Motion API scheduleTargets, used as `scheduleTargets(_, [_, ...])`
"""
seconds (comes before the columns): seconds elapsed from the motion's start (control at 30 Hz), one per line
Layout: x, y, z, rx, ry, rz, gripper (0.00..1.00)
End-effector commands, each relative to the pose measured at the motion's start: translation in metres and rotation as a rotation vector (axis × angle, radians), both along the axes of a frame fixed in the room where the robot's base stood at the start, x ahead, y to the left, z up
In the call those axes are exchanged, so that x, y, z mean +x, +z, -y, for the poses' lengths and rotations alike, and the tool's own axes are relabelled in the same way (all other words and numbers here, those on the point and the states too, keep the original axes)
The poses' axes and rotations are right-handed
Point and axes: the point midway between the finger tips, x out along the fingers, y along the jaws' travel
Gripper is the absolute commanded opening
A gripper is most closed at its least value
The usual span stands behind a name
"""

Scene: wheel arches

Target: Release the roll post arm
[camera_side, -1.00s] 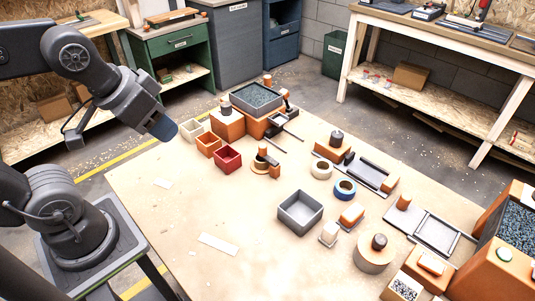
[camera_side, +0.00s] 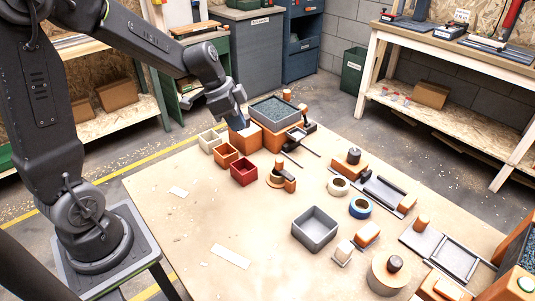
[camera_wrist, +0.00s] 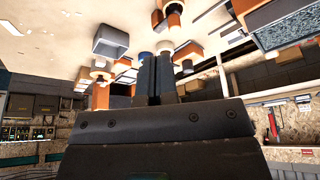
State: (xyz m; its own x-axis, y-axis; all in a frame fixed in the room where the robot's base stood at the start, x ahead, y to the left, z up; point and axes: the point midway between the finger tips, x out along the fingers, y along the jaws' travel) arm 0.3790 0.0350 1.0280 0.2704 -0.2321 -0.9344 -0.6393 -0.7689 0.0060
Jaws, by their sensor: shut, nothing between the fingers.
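My gripper (camera_side: 239,123) is at the back left of the table, pointing down just above the large orange block (camera_side: 246,138). Its fingers hide the top of that block, and I cannot tell whether they touch it. In the wrist view the two fingers (camera_wrist: 156,74) are together and empty. No part is clearly recognisable as the roll post arm. A low round stand with a dark knob and a small orange block (camera_side: 289,184) stands apart from my gripper, toward the front right. A white roll (camera_side: 338,187) and a blue roll (camera_side: 360,208) lie farther right.
A bin of grey granules (camera_side: 272,111) stands close behind and right of my gripper. Cream (camera_side: 210,141), orange (camera_side: 227,155) and red (camera_side: 244,172) boxes sit in front. A grey tray (camera_side: 315,229) stands mid-table. The table's left front (camera_side: 215,215) is mostly clear.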

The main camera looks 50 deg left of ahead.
Motion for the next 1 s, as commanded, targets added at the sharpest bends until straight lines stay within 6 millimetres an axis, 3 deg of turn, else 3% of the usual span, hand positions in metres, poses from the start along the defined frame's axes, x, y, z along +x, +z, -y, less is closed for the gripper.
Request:
scheduleTargets(0.1, [0.011,-0.019,-0.015,-0.006,-0.047,0.002,0.0])
scheduleTargets(0.3, [0.019,-0.031,-0.025,-0.005,-0.088,0.013,0.0])
scheduleTargets(0.73, [0.02,-0.036,-0.024,-0.006,-0.093,0.013,0.0])
scheduleTargets(1.0, [0.03,-0.076,-0.012,-0.008,-0.094,0.007,0.0])
